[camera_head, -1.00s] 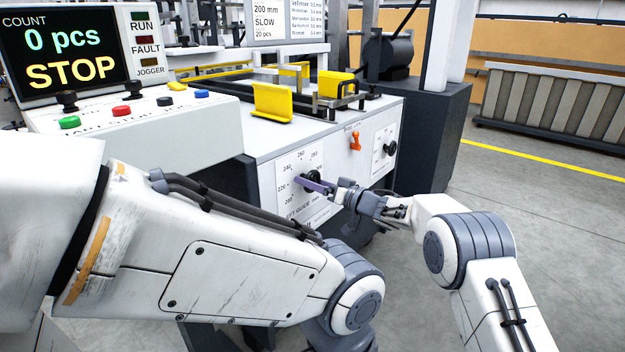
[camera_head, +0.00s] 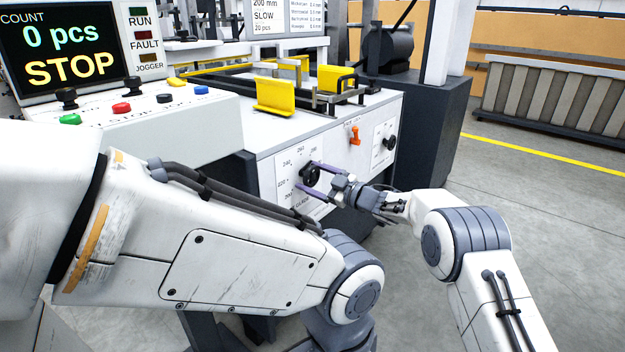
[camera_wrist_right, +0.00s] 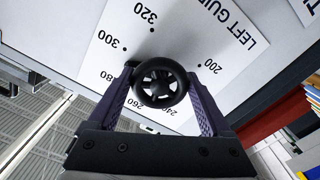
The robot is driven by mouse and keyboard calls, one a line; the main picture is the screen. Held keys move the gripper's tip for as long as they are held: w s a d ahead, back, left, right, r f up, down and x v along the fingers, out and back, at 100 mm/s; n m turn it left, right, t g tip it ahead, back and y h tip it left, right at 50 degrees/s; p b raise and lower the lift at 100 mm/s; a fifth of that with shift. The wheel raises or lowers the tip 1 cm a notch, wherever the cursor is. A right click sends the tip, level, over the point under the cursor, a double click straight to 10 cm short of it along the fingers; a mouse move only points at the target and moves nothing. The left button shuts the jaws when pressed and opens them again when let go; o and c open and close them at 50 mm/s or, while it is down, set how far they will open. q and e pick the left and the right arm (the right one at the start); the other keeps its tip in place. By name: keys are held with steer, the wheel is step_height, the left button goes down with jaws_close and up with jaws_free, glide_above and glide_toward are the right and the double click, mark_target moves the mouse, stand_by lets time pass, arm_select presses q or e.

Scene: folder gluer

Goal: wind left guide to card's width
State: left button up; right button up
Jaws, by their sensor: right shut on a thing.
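The left guide knob (camera_head: 311,176) is a black handwheel on a white dial plate (camera_wrist_right: 185,40) marked LEFT GUIDE, with numbers from 200 to 320 around it. It also shows in the right wrist view (camera_wrist_right: 161,83). My right gripper (camera_head: 307,176) is shut on the knob, one purple finger on each side of its rim. In the right wrist view the fingers (camera_wrist_right: 162,85) straddle it. I cannot tell which number the knob points to. Yellow guide plates (camera_head: 275,97) stand on the machine bed above. My left arm crosses the foreground; its gripper is out of view. No card is clearly visible.
A second black knob (camera_head: 390,143) and an orange lever (camera_head: 354,136) sit to the right on the same panel. The control box (camera_head: 130,110) with coloured buttons stands at left, its screen (camera_head: 65,50) reading STOP and 0 pcs. Open floor lies at right.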

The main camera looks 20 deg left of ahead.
steer(key=n+b, duration=0.1)
steer(key=n, duration=0.3)
steer(key=shift+f+n+b, duration=0.1)
steer(key=shift+n+b, duration=0.2)
steer(key=shift+b, duration=0.1)
steer(key=n+b, duration=0.3)
steer(key=n, duration=0.2)
steer(key=shift+n, duration=0.3)
steer(key=n+b, duration=0.4)
steer(key=n, duration=0.1)
steer(key=n+b, duration=0.4)
steer(key=n, duration=0.1)
steer(key=shift+n+b, duration=0.35)
steer(key=shift+n, duration=0.05)
steer(key=n+b, duration=0.4)
steer(key=n, duration=0.1)
steer(key=n+b, duration=0.3)
steer(key=n, duration=0.2)
steer(key=shift+s, duration=0.1)
steer(key=n+b, duration=0.3)
steer(key=n, duration=0.2)
steer(key=shift+a+n+b, duration=0.1)
steer(key=shift+n+b, duration=0.7)
steer(key=shift+n, duration=1.4)
